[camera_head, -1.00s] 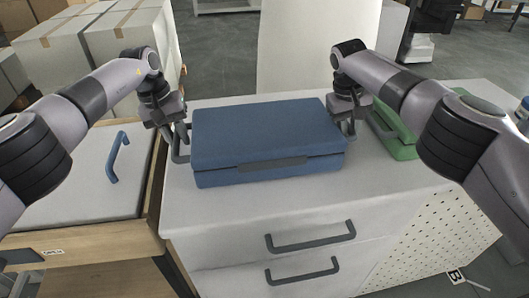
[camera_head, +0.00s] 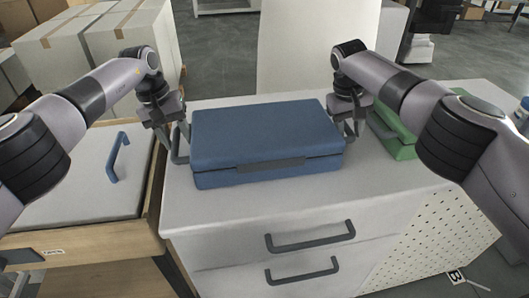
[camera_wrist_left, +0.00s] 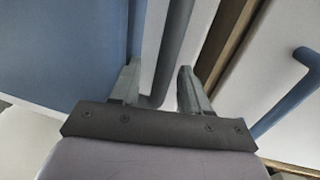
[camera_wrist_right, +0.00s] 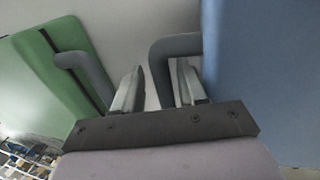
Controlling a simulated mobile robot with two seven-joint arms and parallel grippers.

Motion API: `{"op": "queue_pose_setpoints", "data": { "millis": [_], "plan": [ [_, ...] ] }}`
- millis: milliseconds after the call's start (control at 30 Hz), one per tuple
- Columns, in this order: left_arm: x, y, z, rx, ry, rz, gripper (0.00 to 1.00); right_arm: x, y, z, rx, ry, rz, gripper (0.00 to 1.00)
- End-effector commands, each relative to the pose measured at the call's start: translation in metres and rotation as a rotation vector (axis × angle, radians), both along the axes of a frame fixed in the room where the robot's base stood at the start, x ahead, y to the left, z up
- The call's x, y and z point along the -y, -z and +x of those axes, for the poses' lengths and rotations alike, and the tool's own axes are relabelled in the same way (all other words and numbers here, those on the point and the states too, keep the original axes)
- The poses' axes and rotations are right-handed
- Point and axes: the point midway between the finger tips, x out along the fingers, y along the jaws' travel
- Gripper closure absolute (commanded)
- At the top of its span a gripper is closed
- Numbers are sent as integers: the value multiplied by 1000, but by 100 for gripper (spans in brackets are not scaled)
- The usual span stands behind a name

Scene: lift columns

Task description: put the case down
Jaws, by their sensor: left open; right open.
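The blue case (camera_head: 262,135) lies flat on top of the white drawer cabinet (camera_head: 235,212), in the middle of the head view. My left gripper (camera_head: 179,141) is at the case's left side handle. In the left wrist view its open fingers (camera_wrist_left: 157,85) stand on either side of the grey handle bar (camera_wrist_left: 174,50). My right gripper (camera_head: 351,130) is at the case's right side. In the right wrist view its open fingers (camera_wrist_right: 158,85) stand around the right grey handle (camera_wrist_right: 172,48). The case's underside is hidden.
A green case (camera_head: 393,137) lies on the cabinet to the right, close to my right gripper. An open wooden drawer or box with a pale lid and blue handle (camera_head: 117,157) is at the left. Cardboard-taped boxes (camera_head: 110,38) stand behind. The cabinet's front strip is clear.

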Motion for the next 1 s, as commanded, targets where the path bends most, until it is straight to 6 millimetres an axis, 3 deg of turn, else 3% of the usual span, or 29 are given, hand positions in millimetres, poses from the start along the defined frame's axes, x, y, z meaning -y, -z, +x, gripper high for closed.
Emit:
{"op": "queue_pose_setpoints", "data": {
  "millis": [400,667,867,1000],
  "plan": [
    [-9,-60,-1,7,2,-2,51,-6,1,0,-1,-8,8,51],
    [-13,-76,-1,4,0,0,51,-6,-2,-1,-2,-8,8,51],
    [-13,-76,-1,3,-1,-1,51,-12,-31,-1,2,-9,9,51],
    [-13,-76,-1,3,-1,0,51,-18,-64,-1,5,-7,8,51]
  ]
}}
